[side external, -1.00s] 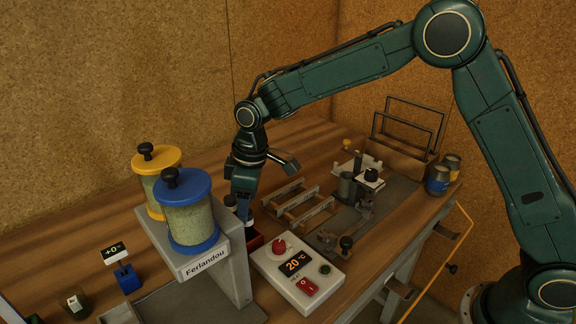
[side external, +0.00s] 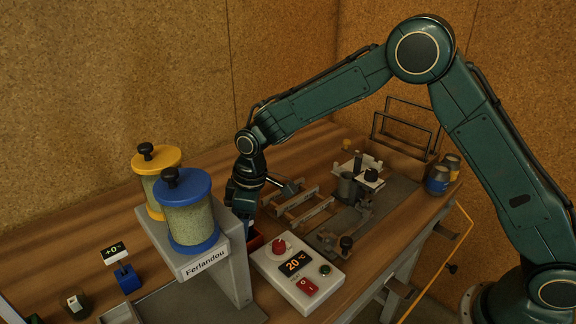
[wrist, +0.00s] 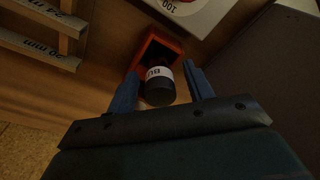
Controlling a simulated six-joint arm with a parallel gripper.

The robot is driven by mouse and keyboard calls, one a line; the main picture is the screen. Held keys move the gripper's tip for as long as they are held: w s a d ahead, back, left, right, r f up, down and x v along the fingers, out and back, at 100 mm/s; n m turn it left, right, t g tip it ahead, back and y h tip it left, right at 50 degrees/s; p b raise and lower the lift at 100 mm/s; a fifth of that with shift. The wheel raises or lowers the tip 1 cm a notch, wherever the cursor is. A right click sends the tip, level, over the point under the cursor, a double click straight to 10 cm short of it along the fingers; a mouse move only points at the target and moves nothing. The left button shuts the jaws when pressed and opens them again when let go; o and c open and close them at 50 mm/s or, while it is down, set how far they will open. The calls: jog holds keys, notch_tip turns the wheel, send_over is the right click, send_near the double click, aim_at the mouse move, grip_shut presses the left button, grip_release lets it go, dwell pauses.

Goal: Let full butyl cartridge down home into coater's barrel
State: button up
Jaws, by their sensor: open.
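A black cartridge (wrist: 160,90) with a white label, only "BU" legible, stands in a small red-orange box (wrist: 170,45) in the wrist view. My gripper (wrist: 160,73) is open, its blue fingers on either side of the cartridge with small gaps. In the side view my gripper (side external: 243,217) is low behind the Ferlandou stand, which hides the cartridge; a bit of the red box (side external: 259,241) shows.
The Ferlandou stand (side external: 238,262) with yellow-lidded and blue-lidded jars is close left of my gripper. A control box (side external: 298,275) reading 20 °C is in front. Marked spacer bars (side external: 303,203) lie to the right. Wire frames (side external: 405,125) stand at the back.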

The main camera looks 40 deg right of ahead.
dwell(0.3)
jog(key=c, duration=1.1)
jog(key=shift+r, duration=0.15)
notch_tip(320, 180, up, 20)
jog(key=shift+f, duration=0.1)
dwell(0.4)
